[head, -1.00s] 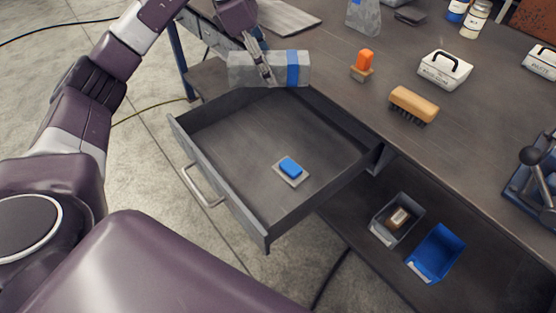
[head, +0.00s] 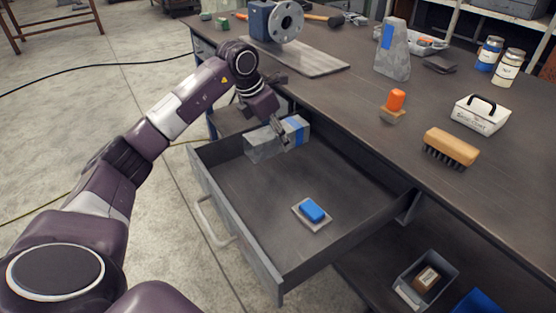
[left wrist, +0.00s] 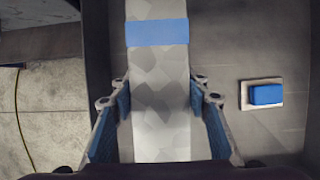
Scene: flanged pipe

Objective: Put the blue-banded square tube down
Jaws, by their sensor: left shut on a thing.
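The blue-banded square tube (head: 263,145) is a grey galvanised bar with a blue band near its right end. It lies level at the far left end of the open drawer (head: 232,228). I cannot tell whether it touches the drawer floor. My left gripper (head: 281,140) reaches down and is shut on the tube near the band. In the left wrist view, the tube (left wrist: 160,130) runs upright between the two fingers of my left gripper (left wrist: 160,97), with the band beyond them. My right gripper is not in view.
A blue sponge on a pale pad (head: 312,211) lies in the drawer, apart from the tube. The drawer's middle is bare. On the bench (head: 340,105) above stand a brush (head: 451,147), an orange-topped block (head: 394,106) and a white caddy (head: 481,114).

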